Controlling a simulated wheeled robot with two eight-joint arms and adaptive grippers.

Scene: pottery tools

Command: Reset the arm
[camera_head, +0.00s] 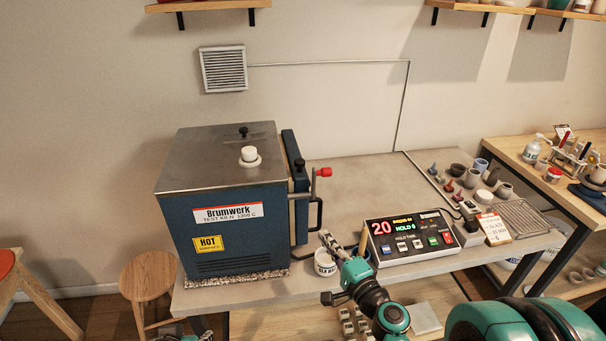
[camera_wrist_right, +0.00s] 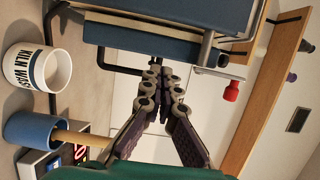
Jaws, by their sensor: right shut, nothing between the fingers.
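My right gripper (camera_head: 327,238) is shut and empty in the head view, raised at the front of the grey table beside the kiln's open side. Its closed fingers also show in the right wrist view (camera_wrist_right: 155,75), pointing toward the kiln. The blue kiln (camera_head: 235,222) stands on the left of the table, with its thick door (camera_head: 297,175) at its right side and a red-knobbed lever (camera_head: 323,172). A small dark and teal part at the bottom left edge of the head view looks like my left gripper; its fingers are not clear.
A white lettered mug (camera_head: 325,263) stands just below my right gripper; it also shows in the wrist view (camera_wrist_right: 37,68). A blue cup with a wooden stick (camera_wrist_right: 35,130) is close by. The control box (camera_head: 408,236) reads 20. Several small pots stand farther right. The table's back middle is clear.

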